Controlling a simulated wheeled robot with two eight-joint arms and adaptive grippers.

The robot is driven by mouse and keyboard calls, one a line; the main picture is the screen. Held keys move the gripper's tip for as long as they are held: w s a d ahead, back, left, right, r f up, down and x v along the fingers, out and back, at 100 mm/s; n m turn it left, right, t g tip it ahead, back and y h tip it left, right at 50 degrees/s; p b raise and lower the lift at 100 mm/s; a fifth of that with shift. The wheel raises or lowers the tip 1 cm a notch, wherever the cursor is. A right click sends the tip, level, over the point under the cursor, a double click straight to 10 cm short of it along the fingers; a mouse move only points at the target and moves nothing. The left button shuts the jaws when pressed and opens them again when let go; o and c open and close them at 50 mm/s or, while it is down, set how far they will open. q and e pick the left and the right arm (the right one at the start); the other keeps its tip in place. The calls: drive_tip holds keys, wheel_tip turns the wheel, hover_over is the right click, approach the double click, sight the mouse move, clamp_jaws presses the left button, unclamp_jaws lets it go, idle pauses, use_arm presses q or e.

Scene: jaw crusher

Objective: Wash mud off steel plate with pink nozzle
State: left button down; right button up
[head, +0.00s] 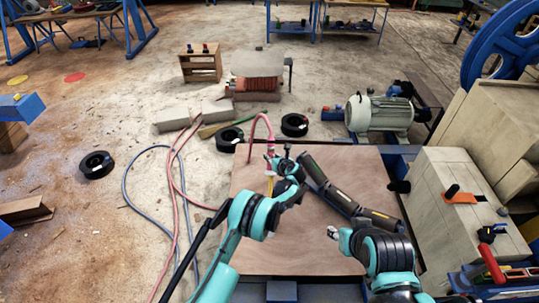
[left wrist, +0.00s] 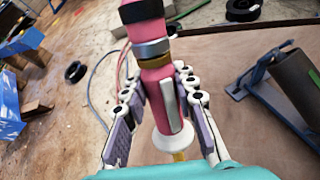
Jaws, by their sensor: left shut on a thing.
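The pink nozzle (left wrist: 158,92) is held upright between the two fingers of my left gripper (left wrist: 164,98) in the left wrist view. It has metal rings, a dark upper end and a white flared lower end. In the head view, my left gripper (head: 275,168) holds the nozzle (head: 270,150) above a large flat brown board (head: 265,222). The board looks wood-coloured; I cannot tell whether it is the muddy steel plate. No water spray is clear. My right gripper (head: 336,233) is over the board's right part; its fingers are too small to judge.
A pink hose (head: 265,122) arches up behind the nozzle. Red and blue hoses (head: 150,205) lie on the floor at left. A dark bar (head: 345,200) crosses the board. A motor (head: 378,114) and beige machine blocks (head: 455,180) stand at right. Black rings (head: 96,164) lie at left.

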use_arm(q)
drive_tip(key=shift+s, duration=4.95)
drive_tip(key=shift+a, duration=5)
drive_tip(key=w, duration=1)
drive_tip(key=shift+r, duration=0.1)
